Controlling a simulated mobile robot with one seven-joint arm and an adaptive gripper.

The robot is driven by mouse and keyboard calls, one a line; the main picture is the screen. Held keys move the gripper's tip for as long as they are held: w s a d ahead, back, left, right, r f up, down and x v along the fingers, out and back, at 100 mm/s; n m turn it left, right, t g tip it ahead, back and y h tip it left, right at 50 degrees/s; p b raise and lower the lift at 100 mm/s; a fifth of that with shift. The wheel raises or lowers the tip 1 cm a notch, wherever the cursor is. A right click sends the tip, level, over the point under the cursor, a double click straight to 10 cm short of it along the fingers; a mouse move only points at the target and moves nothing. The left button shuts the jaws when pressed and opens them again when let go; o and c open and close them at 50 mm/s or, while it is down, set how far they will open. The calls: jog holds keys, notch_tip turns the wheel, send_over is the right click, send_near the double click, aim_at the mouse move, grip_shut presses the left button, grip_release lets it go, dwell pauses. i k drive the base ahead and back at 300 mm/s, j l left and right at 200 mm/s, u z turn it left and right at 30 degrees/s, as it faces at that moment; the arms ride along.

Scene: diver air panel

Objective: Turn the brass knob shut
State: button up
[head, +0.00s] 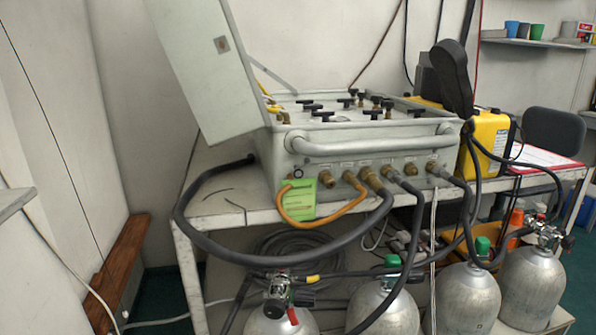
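The grey diver air panel (300,160) stands on a white bench with its lid (205,65) raised at the left. Brass fittings line its front face; one brass fitting (327,179) at the left has no hose on it, and another (410,169) sits farther right. Black T-handles (312,107), some on brass-coloured stems, stand on the panel's top. I cannot tell which brass part is the knob, or whether it is open or shut. My gripper is not in this view.
A tubular handle (370,144) runs across the panel's front. A thick black hose (215,236) and an orange hose (318,222) loop below. Several gas cylinders (468,298) stand in front of the bench (215,215). A yellow case (490,140) is at the right.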

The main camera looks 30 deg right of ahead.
aim_at(329, 181)
jog(key=k+z, duration=0.25)
jog(key=z, duration=0.2)
jog(key=k+z, duration=0.25)
jog(key=z, duration=0.25)
